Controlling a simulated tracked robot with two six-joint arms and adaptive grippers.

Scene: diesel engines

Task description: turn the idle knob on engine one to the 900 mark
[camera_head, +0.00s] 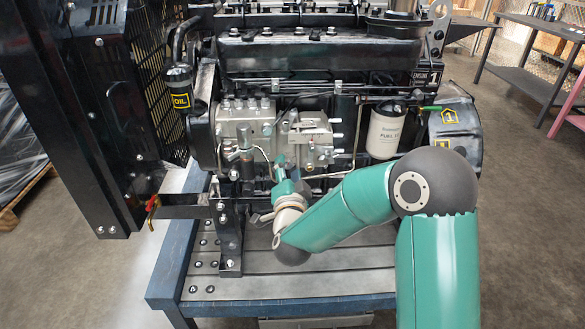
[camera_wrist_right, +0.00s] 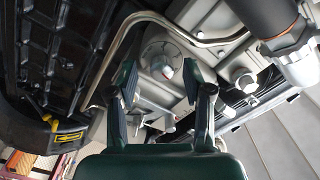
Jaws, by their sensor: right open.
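My right gripper (camera_head: 280,163) is close to the grey pump housing (camera_head: 245,128) on the engine's front. In the right wrist view, my right gripper (camera_wrist_right: 160,78) is open, with its two dark fingers apart. A round grey knob-like part (camera_wrist_right: 160,52) with a small red mark shows just beyond and between the fingertips. I cannot tell whether they touch it. No 900 mark is readable, and this part is not clearly seen in the head view. My left gripper is not in view.
A white fuel filter (camera_head: 387,132) hangs right of the pump, above my right arm. Metal pipes (camera_wrist_right: 125,35) run close to the knob-like part. The bench front (camera_head: 290,285) is clear.

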